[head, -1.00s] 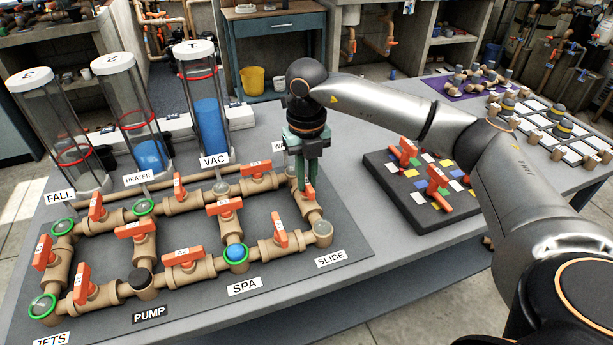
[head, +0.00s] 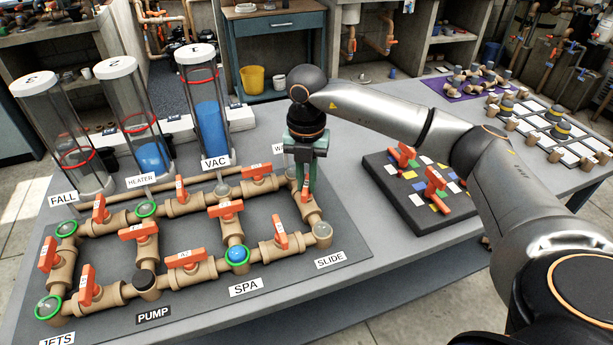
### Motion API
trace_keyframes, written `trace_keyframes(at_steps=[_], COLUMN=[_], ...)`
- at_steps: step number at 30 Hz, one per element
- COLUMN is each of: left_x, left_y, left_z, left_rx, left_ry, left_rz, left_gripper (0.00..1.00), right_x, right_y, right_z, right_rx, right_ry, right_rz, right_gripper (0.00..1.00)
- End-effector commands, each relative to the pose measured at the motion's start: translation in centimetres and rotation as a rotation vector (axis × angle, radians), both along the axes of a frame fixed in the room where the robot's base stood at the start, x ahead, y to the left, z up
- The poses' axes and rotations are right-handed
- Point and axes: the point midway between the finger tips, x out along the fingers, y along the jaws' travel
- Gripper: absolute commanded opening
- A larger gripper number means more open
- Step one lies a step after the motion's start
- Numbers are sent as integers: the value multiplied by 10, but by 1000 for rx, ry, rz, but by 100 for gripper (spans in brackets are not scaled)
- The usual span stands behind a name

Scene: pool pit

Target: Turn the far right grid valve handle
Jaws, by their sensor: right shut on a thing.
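The pipe grid (head: 178,264) of tan pipes with orange valve handles lies on a dark mat on the grey table. The far right grid valve handle (head: 306,192) is orange and sits on the right side pipe, above the SLIDE corner; the gripper largely hides it. My right gripper (head: 305,182) points straight down with its green fingers around this handle and is shut on it. How the fingers meet the handle is only partly visible. My left gripper does not show.
Three clear cylinders, one with much blue fluid (head: 212,125), stand behind the grid. A dark board with coloured tiles (head: 408,210) and orange handles lies to the right. Neighbouring orange handles (head: 280,233) stand close to the gripper. Table space between mat and board is clear.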

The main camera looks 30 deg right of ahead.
Motion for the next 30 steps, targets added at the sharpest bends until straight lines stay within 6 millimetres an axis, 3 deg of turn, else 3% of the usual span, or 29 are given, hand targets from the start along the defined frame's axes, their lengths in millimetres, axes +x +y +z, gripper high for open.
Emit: trace_keyframes(at_steps=[30], left_x=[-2], left_y=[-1], left_z=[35], left_rx=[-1], left_ry=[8], left_rz=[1], left_gripper=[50], right_x=[0], right_y=[0], right_z=[2], right_rx=[1], right_ry=[-1], right_rz=[-904], right_gripper=[0])
